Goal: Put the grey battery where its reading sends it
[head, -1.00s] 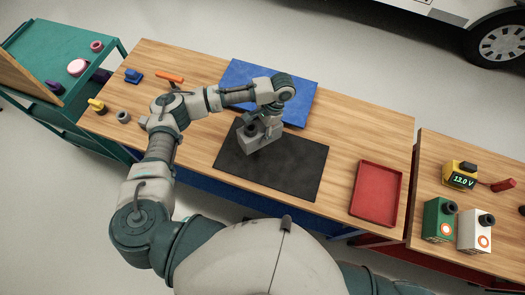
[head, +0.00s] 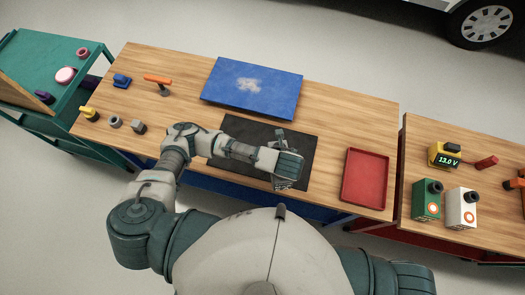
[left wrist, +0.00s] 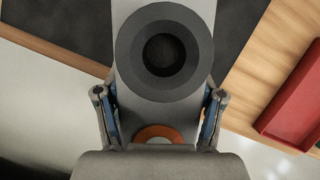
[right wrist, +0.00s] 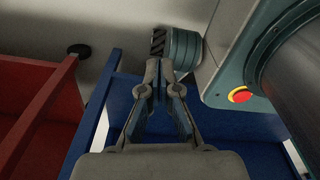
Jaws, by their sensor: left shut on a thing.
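The grey battery (left wrist: 150,112) has a round dark knob on top and an orange ring on its face in the left wrist view. My left gripper (left wrist: 159,94) is shut on it, one finger on each side. In the head view my left gripper (head: 287,165) is over the right part of the black mat (head: 240,127) and largely hides the battery. I cannot tell whether the battery touches the mat. A yellow meter (head: 445,155) on the right bench reads 13.0 V. My right gripper (right wrist: 159,75) is shut and empty.
A blue pad (head: 252,88) with a pale patch lies behind the mat, and a red tray (head: 365,178) stands to its right. A green battery (head: 427,200) and a white battery (head: 461,208) stand on the right bench. Small tools and parts lie at left.

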